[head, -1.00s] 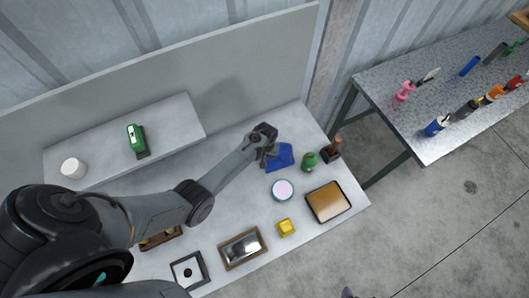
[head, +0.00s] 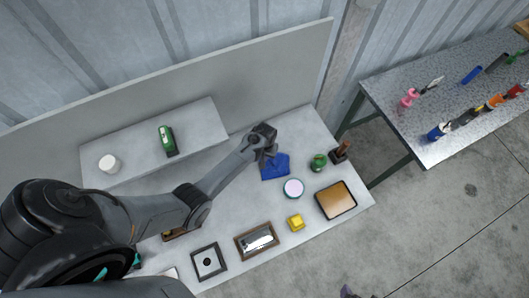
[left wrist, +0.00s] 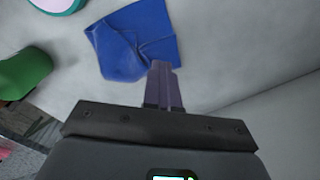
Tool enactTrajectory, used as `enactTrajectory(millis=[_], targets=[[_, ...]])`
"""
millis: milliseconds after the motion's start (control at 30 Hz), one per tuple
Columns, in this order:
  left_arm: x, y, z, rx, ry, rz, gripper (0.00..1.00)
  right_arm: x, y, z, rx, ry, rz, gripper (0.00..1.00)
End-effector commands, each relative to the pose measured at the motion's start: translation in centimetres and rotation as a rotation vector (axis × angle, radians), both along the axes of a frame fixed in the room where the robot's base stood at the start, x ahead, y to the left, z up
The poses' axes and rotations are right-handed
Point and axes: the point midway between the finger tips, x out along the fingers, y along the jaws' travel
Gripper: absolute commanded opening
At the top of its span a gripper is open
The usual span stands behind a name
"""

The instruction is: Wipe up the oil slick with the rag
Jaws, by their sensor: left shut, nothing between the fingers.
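The blue rag (head: 276,167) lies creased on the grey bench, at the tip of my left arm. It also shows in the left wrist view (left wrist: 133,42), just beyond the fingers. My left gripper (head: 268,155) is at the rag's upper left edge. In the left wrist view its fingers (left wrist: 161,68) are together and empty, with tips at or just over the rag's edge; I cannot tell whether they touch. I cannot make out an oil slick for certain; a tray (head: 349,213) with brown-orange content lies at the bench's right. My right gripper is not in view.
A teal-rimmed round dish (head: 293,188), green object (head: 318,162), brown-handled item (head: 341,152) and yellow block (head: 296,222) stand near the rag. Framed items (head: 257,241) lie along the front. A raised shelf (head: 200,125) holds a green device and white cylinder.

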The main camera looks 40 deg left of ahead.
Motion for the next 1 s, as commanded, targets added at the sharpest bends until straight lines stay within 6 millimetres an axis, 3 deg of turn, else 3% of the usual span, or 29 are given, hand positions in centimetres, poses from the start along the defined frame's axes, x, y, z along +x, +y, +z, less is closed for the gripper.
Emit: enactTrajectory(millis=[67,300,667,833,1000], targets=[[-0.1,-0.1,1.3,0.0,0.003,-0.001,0.0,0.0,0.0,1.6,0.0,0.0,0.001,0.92],[0.3,-0.7,2.9,-0.001,0.002,-0.012,0.0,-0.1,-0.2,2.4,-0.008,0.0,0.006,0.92],[0.4,-0.8,3.1,-0.001,0.002,-0.014,0.0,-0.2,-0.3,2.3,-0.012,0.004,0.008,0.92],[0.4,-0.8,3.1,-0.001,0.004,0.036,0.25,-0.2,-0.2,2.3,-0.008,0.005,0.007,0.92],[-0.1,-1.0,2.8,-0.007,0.028,0.254,0.51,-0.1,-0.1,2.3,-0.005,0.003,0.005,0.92]])
